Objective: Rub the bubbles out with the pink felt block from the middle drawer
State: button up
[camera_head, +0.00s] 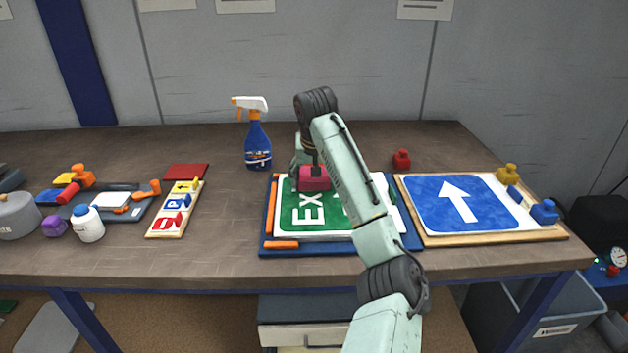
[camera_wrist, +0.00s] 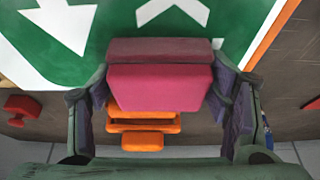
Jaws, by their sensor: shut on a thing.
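My gripper (camera_wrist: 165,110) is shut on the pink felt block (camera_wrist: 160,87), with a finger on each side of it. In the head view the pink block (camera_head: 314,178) is at the upper part of the green sign (camera_head: 310,212), which shows white letters "EX". The block is over or against the sign's face; I cannot tell whether it touches. The sign lies on a blue board (camera_head: 345,247) on the bench. My arm hides the sign's right part. I cannot make out any bubbles. A drawer unit (camera_head: 305,310) stands under the bench; my arm hides part of it.
An orange tool (camera_head: 281,244) lies on the board's front edge. A blue arrow sign (camera_head: 465,203) lies to the right with blue and yellow blocks. A spray bottle (camera_head: 257,140) stands behind on the left. A small sign strip (camera_head: 174,210) and a white jar (camera_head: 89,225) are further left.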

aim_at(289, 230)
jog(key=shift+w+f, duration=0.1)
jog(key=shift+w, duration=2.05)
jog(key=shift+s+a, duration=0.15)
jog(key=shift+a, duration=3.05)
jog(key=shift+s+d+b, duration=0.15)
jog(key=shift+s+b, duration=0.65)
jog(key=shift+s, duration=1.35)
jog(key=shift+s+r+p, duration=0.2)
jog(key=shift+s+p, duration=0.4)
jog(key=shift+p, duration=0.1)
jog(key=shift+s+f, duration=0.15)
jog(key=shift+s, duration=0.8)
jog(key=shift+s+f, duration=0.1)
jog(key=shift+s, duration=0.8)
jog(key=shift+s+r, duration=0.15)
jog(key=shift+s, duration=6.05)
jog(key=shift+r, duration=2.5)
